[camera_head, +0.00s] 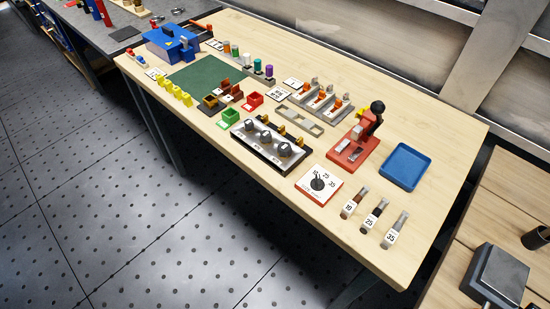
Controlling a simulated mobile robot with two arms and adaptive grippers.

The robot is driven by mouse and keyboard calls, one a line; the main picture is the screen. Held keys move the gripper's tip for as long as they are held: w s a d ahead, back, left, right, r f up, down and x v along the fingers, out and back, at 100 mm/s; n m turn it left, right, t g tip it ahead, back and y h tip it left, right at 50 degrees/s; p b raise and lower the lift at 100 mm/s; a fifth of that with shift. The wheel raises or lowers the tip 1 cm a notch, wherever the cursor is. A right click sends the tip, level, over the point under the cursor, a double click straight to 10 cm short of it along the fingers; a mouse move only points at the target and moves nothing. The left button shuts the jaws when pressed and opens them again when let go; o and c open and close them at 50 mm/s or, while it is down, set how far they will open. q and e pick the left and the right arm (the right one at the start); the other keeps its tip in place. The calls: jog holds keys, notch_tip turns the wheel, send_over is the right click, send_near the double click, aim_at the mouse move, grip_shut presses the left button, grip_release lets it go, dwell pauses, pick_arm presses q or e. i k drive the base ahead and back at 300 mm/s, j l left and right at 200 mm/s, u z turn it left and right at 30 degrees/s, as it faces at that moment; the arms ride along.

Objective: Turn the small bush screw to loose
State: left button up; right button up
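I cannot tell for sure which part is the small bush screw. A black and grey panel (297,160) with several round knobs stands near the front edge of the wooden table (420,130). Its leftmost knob (250,125) looks smaller than the rightmost knob (285,150). Yellow pieces sit along the panel's back side. The knob settings are too small to read. Neither of my grippers is in view.
A white dial plate (307,191) with a black knob lies right of the panel, near several numbered tool pieces. A red press-like stand (345,156) and a blue tray (405,166) stand further right. A green mat (204,82) and a blue box (160,45) are at left.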

aim_at(265, 119)
jog(key=i+j+z, duration=0.15)
jog(key=z, duration=0.25)
jog(key=i+j+z, duration=0.1)
jog(key=j+z, duration=0.3)
